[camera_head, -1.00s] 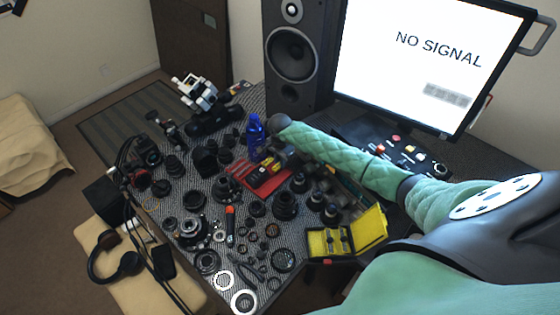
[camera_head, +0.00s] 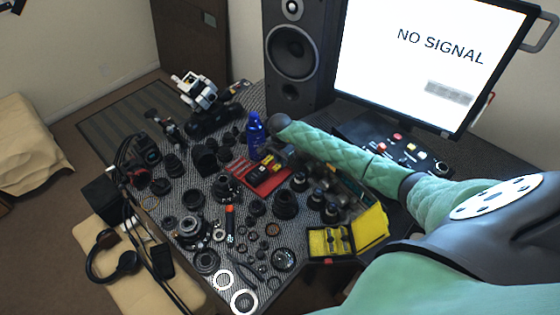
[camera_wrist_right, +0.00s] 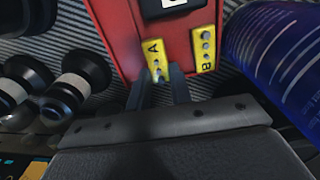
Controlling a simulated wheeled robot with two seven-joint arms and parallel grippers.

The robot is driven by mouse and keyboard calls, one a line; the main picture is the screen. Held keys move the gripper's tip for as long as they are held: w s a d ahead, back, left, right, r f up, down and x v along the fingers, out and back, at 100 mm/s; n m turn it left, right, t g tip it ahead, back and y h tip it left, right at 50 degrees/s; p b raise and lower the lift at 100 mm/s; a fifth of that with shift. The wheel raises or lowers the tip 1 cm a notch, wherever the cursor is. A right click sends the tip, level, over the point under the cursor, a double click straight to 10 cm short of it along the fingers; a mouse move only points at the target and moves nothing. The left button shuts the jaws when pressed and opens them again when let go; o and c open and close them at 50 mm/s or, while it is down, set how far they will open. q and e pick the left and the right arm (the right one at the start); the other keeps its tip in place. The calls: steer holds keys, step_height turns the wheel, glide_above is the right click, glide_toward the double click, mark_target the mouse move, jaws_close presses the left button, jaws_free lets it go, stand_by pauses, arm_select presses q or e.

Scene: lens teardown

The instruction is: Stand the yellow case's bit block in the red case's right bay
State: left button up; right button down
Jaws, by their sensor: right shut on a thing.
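The red case (camera_head: 251,181) lies open on the bench, and its red floor also shows in the right wrist view (camera_wrist_right: 117,28). In that view my right gripper (camera_wrist_right: 162,78) is shut on a yellow block marked A (camera_wrist_right: 154,56) at the case's near edge. A second yellow block, marked B (camera_wrist_right: 206,48), stands to its right, apart from it. Whether block A touches the case floor is unclear. The yellow case (camera_head: 374,228) lies open at the bench's front right, with grey pieces inside. My left gripper is not in view.
A blue bottle (camera_head: 254,134) stands close to the red case and fills the right side of the wrist view (camera_wrist_right: 285,55). A black labelled item (camera_wrist_right: 166,9) sits in the red case. Dark lenses (camera_head: 286,204) crowd the bench. A speaker (camera_head: 292,55) and monitor stand behind.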

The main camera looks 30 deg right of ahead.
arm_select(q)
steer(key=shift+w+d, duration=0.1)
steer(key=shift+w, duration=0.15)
arm_select(e)
steer(key=shift+f, duration=0.1)
steer(key=c, duration=1.3)
jaws_free()
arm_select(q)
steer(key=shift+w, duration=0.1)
arm_select(e)
steer(key=shift+o, duration=0.2)
steer(key=shift+r, duration=0.25)
steer(key=shift+r+p, duration=0.55)
steer(key=shift+p, duration=0.4)
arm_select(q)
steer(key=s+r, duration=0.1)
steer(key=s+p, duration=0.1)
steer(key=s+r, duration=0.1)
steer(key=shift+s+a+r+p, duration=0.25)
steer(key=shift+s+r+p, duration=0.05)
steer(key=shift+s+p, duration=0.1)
arm_select(e)
step_height(320, 180, up, 12)
steer(key=shift+f, duration=0.2)
